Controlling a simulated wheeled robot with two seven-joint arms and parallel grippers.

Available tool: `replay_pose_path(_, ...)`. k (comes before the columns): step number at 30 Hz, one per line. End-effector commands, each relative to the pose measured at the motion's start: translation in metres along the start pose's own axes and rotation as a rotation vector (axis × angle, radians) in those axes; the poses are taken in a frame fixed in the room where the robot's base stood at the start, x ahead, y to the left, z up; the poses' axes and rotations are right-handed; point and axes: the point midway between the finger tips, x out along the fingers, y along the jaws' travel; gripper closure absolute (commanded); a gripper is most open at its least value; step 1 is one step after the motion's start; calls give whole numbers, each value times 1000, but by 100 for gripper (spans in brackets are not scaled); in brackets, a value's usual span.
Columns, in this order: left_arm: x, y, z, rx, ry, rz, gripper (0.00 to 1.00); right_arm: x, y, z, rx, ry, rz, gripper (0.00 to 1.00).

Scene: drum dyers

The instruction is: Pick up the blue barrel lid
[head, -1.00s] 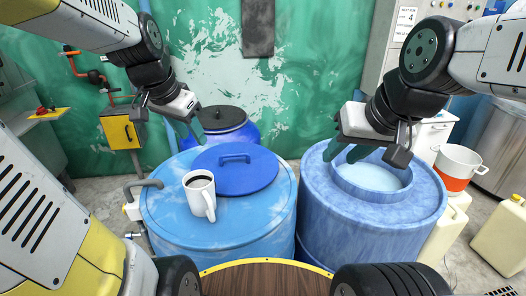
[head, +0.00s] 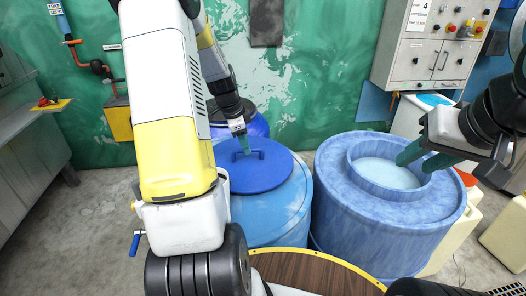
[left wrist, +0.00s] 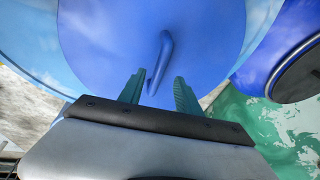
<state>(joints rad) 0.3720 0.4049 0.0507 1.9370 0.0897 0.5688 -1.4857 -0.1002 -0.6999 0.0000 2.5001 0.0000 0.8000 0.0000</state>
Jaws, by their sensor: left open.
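The blue barrel lid (head: 270,175) lies flat on the light blue barrel (head: 290,205), with its raised bar handle standing up. My left gripper (head: 244,146) is just over the handle at the lid's far side. In the left wrist view, its two green fingers (left wrist: 157,92) are spread apart, with the lid handle (left wrist: 164,55) showing between and beyond them. The lid (left wrist: 110,35) fills much of that view. The fingers are not closed on the handle. My right gripper (head: 424,158) is over the right barrel's opening, its fingers apart and empty.
An open blue barrel (head: 345,205) with pale liquid stands to the right. A dark blue drum with a black lid (left wrist: 300,72) is behind the lidded barrel. My left arm hides the lidded barrel's left side. A round wooden top (head: 310,270) is in front.

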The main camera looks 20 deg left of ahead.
Motion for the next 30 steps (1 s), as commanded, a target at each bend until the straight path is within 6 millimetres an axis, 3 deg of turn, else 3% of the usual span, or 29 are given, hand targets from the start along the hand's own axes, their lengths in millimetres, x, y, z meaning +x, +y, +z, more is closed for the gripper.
replay_pose_path(7,36,4,0,-1,0,2,60,0,0,0,0,0,0,64)
replay_pose_path(16,40,4,0,-1,0,0,60,0,0,0,0,0,0,64)
replay_pose_path(22,40,4,0,-1,0,0,99,0,0,0,0,0,0,64)
replay_pose_path(30,39,4,0,-1,0,0,100,0,0,0,0,0,0,64)
